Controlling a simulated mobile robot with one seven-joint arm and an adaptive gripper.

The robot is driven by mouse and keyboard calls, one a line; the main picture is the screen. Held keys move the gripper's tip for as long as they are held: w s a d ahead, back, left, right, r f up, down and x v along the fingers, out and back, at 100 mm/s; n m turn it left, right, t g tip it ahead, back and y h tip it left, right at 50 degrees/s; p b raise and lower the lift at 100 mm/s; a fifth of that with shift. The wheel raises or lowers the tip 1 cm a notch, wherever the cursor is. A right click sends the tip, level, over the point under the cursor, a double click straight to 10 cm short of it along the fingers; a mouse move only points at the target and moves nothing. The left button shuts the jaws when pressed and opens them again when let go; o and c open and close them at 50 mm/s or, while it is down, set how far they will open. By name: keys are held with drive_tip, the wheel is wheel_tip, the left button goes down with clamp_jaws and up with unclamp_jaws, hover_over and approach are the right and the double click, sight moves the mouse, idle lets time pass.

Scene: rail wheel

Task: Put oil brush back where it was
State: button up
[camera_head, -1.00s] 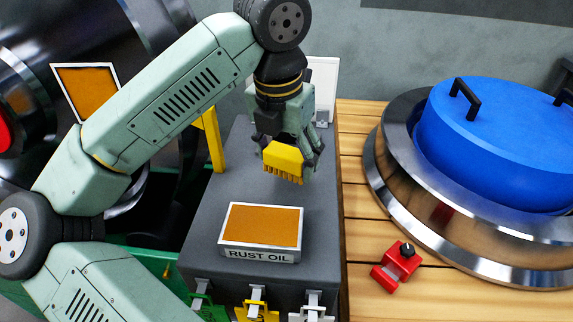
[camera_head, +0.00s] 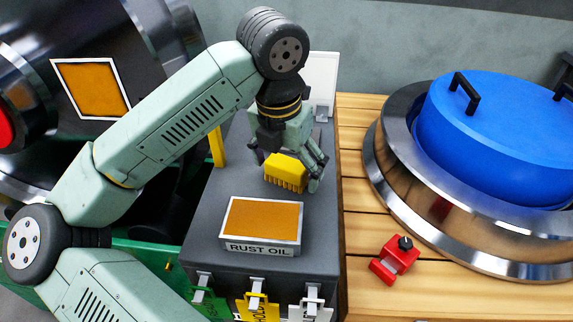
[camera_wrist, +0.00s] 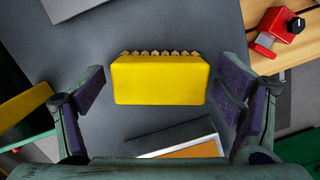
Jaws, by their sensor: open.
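The oil brush is a yellow block with a row of bristles (camera_head: 286,172). It is at the grey cabinet top (camera_head: 212,210), behind the rust oil tray; whether it rests flat there is hard to tell. In the wrist view the brush (camera_wrist: 158,80) lies between my fingers with a gap on each side. My gripper (camera_head: 290,168) is open around it, and its fingers also show in the wrist view (camera_wrist: 158,112). The rust oil tray (camera_head: 262,249) has a pale frame, an orange surface and a "RUST OIL" label.
A red clamp-like block (camera_head: 394,261) lies on the wooden slats (camera_head: 362,215) to the right. A metal wheel with a blue cover (camera_head: 490,140) stands at the right. A yellow post (camera_head: 217,148) is left of my gripper. Coloured tags hang on the cabinet front.

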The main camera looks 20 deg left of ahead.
sight(282, 169)
drive_tip(key=shift+r, duration=0.1)
drive_tip(key=r, duration=0.3)
drive_tip(key=s+r, duration=0.1)
drive_tip(key=r, duration=0.3)
drive_tip(key=r+b, duration=0.1)
drive_tip(key=r, duration=0.2)
drive_tip(key=shift+s+a+r, duration=0.1)
drive_tip(key=shift+s+r, duration=0.2)
drive_tip(key=shift+r, duration=0.05)
drive_tip(key=shift+s+r, duration=0.1)
drive_tip(key=shift+r, duration=0.5)
